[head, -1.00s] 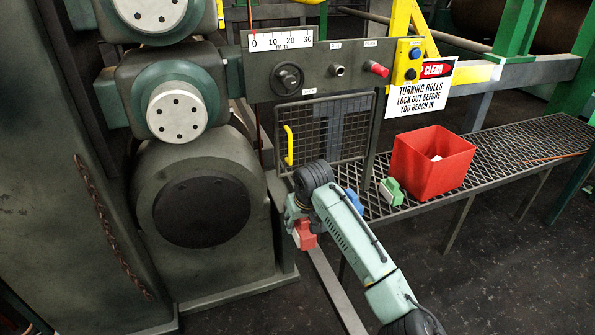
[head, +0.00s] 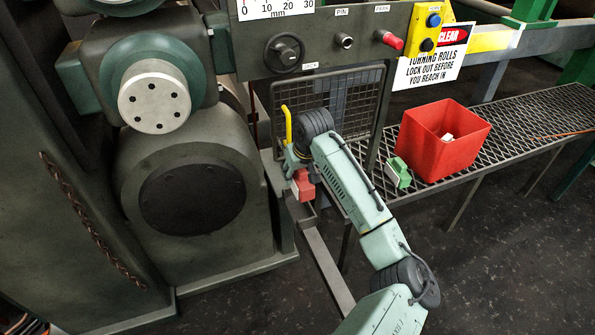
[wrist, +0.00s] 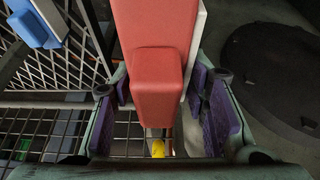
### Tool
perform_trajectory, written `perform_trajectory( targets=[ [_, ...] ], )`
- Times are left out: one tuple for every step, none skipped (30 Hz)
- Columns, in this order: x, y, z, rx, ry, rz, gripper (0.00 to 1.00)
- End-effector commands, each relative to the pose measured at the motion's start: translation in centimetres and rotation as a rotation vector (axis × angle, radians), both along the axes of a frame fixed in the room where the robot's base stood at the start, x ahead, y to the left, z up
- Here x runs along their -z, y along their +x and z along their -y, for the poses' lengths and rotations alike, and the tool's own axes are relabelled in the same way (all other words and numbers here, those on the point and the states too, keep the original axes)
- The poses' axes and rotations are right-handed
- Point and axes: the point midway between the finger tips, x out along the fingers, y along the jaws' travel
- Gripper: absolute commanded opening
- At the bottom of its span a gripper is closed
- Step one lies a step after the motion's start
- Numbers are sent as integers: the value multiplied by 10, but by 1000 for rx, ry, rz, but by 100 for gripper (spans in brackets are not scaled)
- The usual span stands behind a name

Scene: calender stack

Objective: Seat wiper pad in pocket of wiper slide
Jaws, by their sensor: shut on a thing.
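My gripper (wrist: 160,100) is shut on a red wiper pad (wrist: 152,40) with a pale backing along its right side. A purple-lined finger stands on each side of the pad's raised red grip. In the head view the red pad (head: 303,184) hangs at the end of my arm, beside the mesh guard. Just below it is a grey rail (head: 329,270) with a small block (head: 303,214) at its upper end, which looks like the wiper slide. The pad appears above this block; I cannot tell whether they touch. The pocket is not clearly visible.
A green pad (head: 398,172) and a red bin (head: 445,142) stand on the grating shelf (head: 535,122). A blue pad (wrist: 36,22) shows in the wrist view. A yellow handle (head: 286,126) is on the mesh guard (head: 350,95). The large machine housing (head: 190,190) is at left.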

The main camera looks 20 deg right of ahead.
Motion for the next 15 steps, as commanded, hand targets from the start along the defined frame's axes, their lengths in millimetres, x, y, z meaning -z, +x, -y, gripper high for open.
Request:
perform_trajectory(
  targets=[
    [-3,0,-1,1,4,2,1],
    [3,0,0,1,2,2,1],
    [7,0,0,1,2,2,1],
    [10,0,0,1,2,2,1],
    [13,0,0,1,3,1,1],
    [17,0,0,1,3,1,1],
    [20,0,0,0,2,2,1],
    [23,0,0,1,1,2,1],
    [27,0,0,1,1,2,1],
    [30,0,0,1,1,1,1],
    [33,0,0,1,1,1,1],
    [37,0,0,0,2,1,1],
    [39,0,0,0,2,1,1],
    [41,0,0,1,1,1,1],
    [44,0,0,1,1,1,1]
  ],
)
